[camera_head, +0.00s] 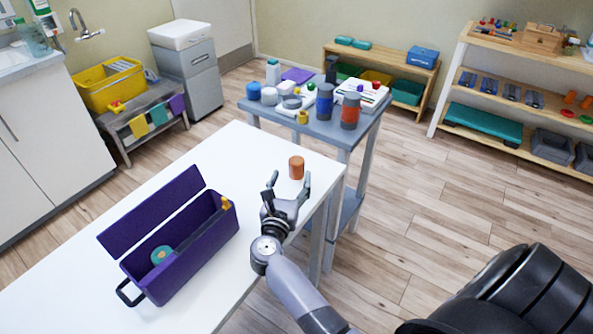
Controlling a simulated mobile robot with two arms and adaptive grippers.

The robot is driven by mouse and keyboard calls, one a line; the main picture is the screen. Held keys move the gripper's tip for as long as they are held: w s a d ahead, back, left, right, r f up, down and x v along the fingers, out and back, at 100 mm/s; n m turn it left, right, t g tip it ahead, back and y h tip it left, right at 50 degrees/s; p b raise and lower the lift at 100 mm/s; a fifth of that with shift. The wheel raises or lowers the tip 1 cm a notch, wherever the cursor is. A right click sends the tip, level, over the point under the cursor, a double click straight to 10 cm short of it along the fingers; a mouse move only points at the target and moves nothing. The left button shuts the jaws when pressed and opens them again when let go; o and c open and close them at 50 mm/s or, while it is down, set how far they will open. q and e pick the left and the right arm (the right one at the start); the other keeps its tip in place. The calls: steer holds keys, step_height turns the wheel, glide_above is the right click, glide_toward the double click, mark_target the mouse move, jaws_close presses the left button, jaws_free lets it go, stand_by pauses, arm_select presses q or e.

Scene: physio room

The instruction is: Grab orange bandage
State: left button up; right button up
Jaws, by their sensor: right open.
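An orange bandage roll (296,168) stands upright on the white table, near its far right corner. My right gripper (290,182) is open, with its fingers spread and pointing toward the roll. The roll appears just beyond the fingertips; I cannot tell whether they touch it. Nothing shows in the gripper. My left gripper is not in view.
A purple open case (203,243) with a teal roll (161,255) inside stands on the white table (229,153), left of my gripper. Behind is a grey-blue cart (350,136) crowded with bottles and rolls. The tabletop around the orange roll is clear.

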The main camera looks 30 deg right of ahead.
mark_target(295, 168)
steer(key=x, duration=0.5)
steer(key=shift+d, duration=0.1)
steer(key=c, duration=1.2)
